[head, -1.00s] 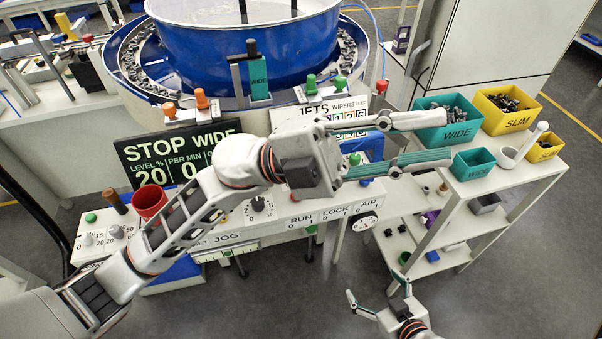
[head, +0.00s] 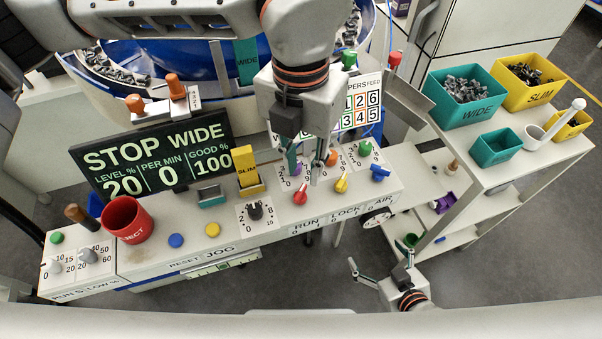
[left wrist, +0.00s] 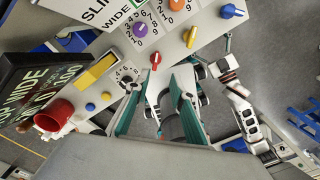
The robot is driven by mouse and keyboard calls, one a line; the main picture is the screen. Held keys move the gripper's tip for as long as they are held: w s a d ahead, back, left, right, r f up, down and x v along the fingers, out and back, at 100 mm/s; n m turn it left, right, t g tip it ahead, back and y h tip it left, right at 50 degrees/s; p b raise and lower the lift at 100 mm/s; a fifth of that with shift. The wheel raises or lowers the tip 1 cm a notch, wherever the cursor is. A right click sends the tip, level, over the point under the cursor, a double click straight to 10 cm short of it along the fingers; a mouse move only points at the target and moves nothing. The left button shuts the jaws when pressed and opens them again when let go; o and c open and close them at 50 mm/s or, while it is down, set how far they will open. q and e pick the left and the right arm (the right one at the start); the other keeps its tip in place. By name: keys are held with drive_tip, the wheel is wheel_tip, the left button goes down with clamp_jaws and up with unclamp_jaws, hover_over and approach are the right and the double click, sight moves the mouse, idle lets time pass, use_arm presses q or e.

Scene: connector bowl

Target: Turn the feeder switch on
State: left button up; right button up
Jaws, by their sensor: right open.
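The control panel (head: 160,255) carries a red switch (head: 300,196) above the RUN label, a yellow switch (head: 342,184) above LOCK and a blue switch (head: 380,173) above AIR. No label reads "feeder" on these switches. My left gripper (head: 308,172) points down over the panel, close to the red switch. In the left wrist view its two teal fingers (left wrist: 158,105) are apart and empty, with the red switch (left wrist: 155,60) beyond the gap between them. Contact cannot be told. My right gripper (head: 364,276) is open and empty, low in front of the panel.
A red cup (head: 124,220), a black dial (head: 255,211) and a yellow SLIM block (head: 246,166) are on the panel left of the gripper. The display (head: 160,150) reads STOP WIDE. Teal (head: 465,108) and yellow bins (head: 525,88) stand on the right shelf.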

sight(300, 191)
use_arm(q)
drive_tip(key=shift+w+a, duration=0.25)
drive_tip(key=shift+w, duration=0.1)
drive_tip(key=shift+f, duration=3.8)
drive_tip(key=shift+s, duration=0.1)
clamp_jaws()
